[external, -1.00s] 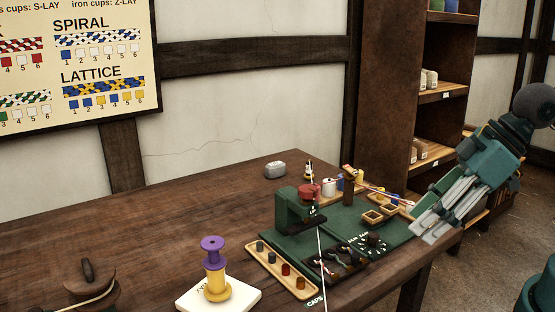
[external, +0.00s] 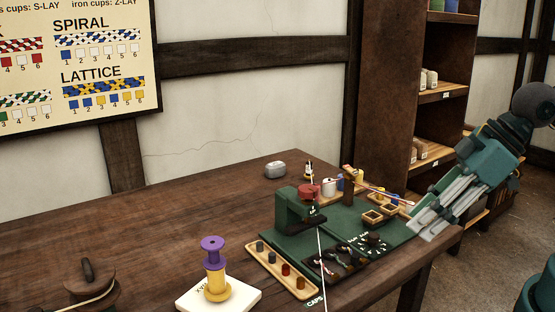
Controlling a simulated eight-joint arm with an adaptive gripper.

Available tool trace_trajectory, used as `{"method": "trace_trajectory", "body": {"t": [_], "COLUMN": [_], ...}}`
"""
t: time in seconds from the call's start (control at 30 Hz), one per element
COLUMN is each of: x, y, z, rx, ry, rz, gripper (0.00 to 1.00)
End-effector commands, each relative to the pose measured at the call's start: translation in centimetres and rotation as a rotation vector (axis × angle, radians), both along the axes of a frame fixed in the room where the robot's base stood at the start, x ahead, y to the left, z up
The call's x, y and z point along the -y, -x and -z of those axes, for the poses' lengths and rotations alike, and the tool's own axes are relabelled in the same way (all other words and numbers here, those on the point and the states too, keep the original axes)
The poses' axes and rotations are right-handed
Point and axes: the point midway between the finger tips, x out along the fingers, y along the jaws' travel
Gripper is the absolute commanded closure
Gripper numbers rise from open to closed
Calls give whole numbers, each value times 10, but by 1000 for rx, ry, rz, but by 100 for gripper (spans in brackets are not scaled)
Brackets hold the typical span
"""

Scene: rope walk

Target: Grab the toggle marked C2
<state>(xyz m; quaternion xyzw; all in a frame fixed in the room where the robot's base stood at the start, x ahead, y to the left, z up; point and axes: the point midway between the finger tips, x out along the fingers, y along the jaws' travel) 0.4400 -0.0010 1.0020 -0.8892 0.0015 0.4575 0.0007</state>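No toggle marked C2 can be read at this size. A dark tray (external: 337,262) with small dark and pale pieces lies at the front of the green mat (external: 398,238). A group of small dark, white-marked pieces (external: 373,243) lies on the mat behind it; I cannot tell which of these are toggles. My gripper (external: 424,227) points down and left over the right edge of the mat, beside the small wooden boxes. Its fingers overlap in this view, so its opening is hidden. I see nothing held in it.
A green press-like stand (external: 289,212) with a red top rises from the mat. Small wooden boxes (external: 380,214) stand between it and my gripper. A wooden tray of pegs (external: 281,272) and a purple-and-yellow spool (external: 214,272) are to the left. The left tabletop is mostly clear.

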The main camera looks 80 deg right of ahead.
Motion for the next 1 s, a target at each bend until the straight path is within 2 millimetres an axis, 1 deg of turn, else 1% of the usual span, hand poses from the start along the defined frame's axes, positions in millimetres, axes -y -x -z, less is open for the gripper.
{"method": "trace_trajectory", "body": {"t": [0.17,0.37,0.63,0.87,1.0], "x": [8,26,59,93,115], "y": [-12,-35,-75,-107,-126], "z": [-7,-19,-33,-40,-42], "rx": [-3,-8,-18,-27,-32], "ry": [1,1,-1,0,-1], "rz": [16,51,109,157,186], "gripper": [68,68,68,68,68]}}
